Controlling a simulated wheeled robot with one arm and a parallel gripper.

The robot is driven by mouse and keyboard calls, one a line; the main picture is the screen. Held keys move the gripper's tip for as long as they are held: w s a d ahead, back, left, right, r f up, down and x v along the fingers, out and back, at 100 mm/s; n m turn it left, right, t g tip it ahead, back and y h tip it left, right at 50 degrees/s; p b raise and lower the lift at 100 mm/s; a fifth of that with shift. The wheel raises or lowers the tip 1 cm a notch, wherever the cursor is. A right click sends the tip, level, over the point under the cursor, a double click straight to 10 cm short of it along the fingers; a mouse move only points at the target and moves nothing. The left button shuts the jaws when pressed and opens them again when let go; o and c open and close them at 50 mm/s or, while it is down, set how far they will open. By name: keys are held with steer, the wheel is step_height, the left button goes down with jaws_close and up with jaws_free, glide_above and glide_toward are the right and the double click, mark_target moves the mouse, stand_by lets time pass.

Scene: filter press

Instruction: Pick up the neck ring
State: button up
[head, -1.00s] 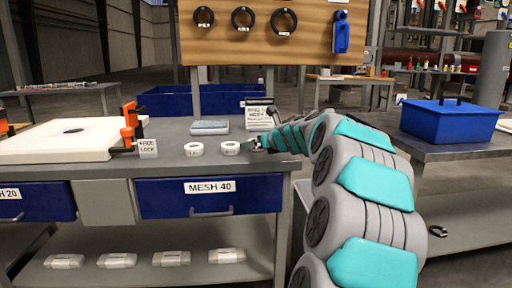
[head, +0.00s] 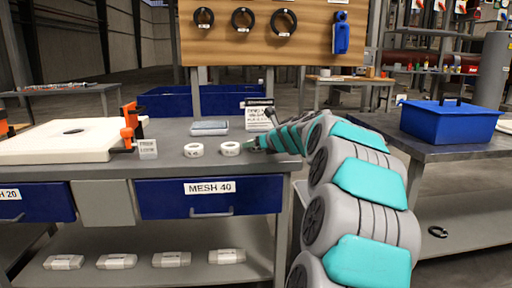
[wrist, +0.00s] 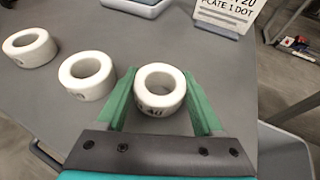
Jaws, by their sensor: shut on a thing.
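Three white neck rings lie on the grey bench top. In the wrist view one ring (wrist: 160,104), with dark lettering on its side that seems to read 40, sits between the green fingers of my gripper (wrist: 158,76), which is shut on it. The ring appears upright at bench level; I cannot tell whether it is clear of the surface. The middle ring (wrist: 87,88) stands just left of my left finger, and another ring (wrist: 30,58) is farther left. In the head view my gripper (head: 252,145) is at the bench's right end and mostly hides the held ring.
A sign (head: 261,116) and a grey-blue tray (head: 209,128) stand behind the rings. A white plate with orange clamps (head: 129,128) is to the left. Dark rings hang on the wooden board (head: 220,50). A blue box (head: 450,120) rests on the right table.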

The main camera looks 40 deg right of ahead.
steer(key=shift+c, duration=1.4)
steer(key=shift+r, duration=0.15)
